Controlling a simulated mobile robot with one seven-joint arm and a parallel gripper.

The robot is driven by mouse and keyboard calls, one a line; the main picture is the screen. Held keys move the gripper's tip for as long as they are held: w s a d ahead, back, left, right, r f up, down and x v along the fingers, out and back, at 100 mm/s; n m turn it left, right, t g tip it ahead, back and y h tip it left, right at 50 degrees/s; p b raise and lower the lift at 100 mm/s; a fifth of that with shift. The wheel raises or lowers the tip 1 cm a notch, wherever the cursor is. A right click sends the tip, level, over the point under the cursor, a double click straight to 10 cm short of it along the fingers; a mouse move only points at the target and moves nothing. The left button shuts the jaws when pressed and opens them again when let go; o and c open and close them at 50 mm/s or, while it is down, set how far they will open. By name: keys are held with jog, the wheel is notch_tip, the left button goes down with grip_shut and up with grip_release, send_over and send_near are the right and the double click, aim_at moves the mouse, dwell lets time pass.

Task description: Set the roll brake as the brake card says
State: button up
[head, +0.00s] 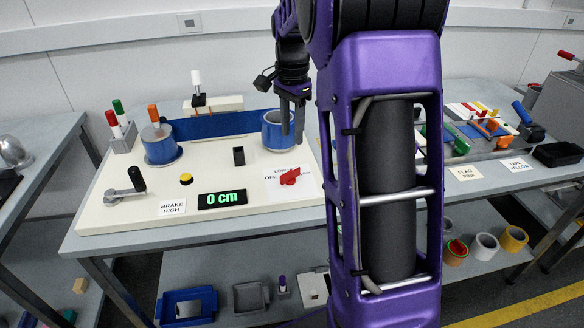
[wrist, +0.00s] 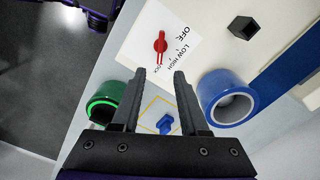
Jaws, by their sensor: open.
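The brake card (head: 171,207) at the front of the white bench panel reads BRAKE HIGH. The red brake knob (head: 289,176) sits on a white plate (head: 306,188) at the panel's right front. The wrist view shows the knob (wrist: 160,43) and its plate (wrist: 134,48) with the words OFF, LOW, HIGH and a partly readable LOCK. I cannot tell surely which word the knob points to. My gripper (head: 292,112) is above the panel's right side, beside the right blue roll (head: 272,131). In the wrist view my gripper (wrist: 160,75) is open and empty, apart from the knob.
The blue roll (wrist: 232,108) is right of my fingers, a green roll (wrist: 97,108) left. A small blue part (wrist: 165,124) shows between them. A crank (head: 124,192), yellow button (head: 186,178), 0 cm display (head: 222,199) and dark square post (head: 239,156) stand on the panel.

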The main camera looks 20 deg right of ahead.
aim_at(292, 171)
notch_tip(292, 171, down, 11)
jog(key=shift+b, duration=0.7)
grip_shut()
